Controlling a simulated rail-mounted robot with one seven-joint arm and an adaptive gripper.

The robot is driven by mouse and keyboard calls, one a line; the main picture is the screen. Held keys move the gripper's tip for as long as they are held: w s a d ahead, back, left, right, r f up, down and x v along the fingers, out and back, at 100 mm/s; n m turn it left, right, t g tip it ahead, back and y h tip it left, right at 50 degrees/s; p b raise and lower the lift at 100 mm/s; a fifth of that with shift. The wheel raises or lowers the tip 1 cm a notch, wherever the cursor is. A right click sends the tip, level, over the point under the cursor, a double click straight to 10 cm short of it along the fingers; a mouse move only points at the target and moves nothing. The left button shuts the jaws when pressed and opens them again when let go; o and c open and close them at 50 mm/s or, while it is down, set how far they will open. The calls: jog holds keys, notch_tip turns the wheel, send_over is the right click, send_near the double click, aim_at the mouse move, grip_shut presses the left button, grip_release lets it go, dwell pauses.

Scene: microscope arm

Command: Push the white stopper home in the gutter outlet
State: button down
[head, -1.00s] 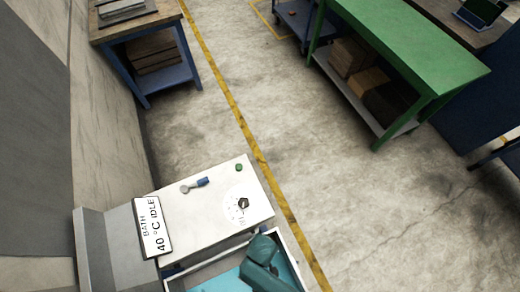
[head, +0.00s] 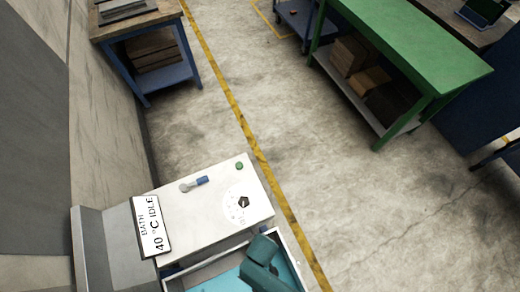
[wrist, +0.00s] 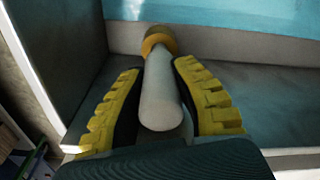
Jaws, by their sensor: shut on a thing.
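The white stopper (wrist: 160,98) shows in the wrist view as a pale rounded cylinder lying between the two yellow-ridged fingers of my gripper (wrist: 158,68). My gripper is shut on it. A brass-coloured ring (wrist: 159,40) surrounds its far end, close to a pale wall. The gutter (wrist: 260,95) is the grey channel beneath, with a low pale wall separating it from blue water. The outlet opening is not visible, and I cannot tell how deep the stopper sits. In the head view, the gripper and stopper are hidden.
The bath's blue water (head: 225,282) lies beside my teal arm in the head view.

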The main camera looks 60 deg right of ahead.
jog(key=shift+f+b, duration=0.75)
jog(key=shift+f, duration=0.4)
jog(key=c, duration=0.9)
grip_release()
jog(key=shift+o, duration=0.2)
jog(key=r, duration=1.2)
jog(key=shift+s+a, duration=0.1)
jog(key=shift+s, duration=0.2)
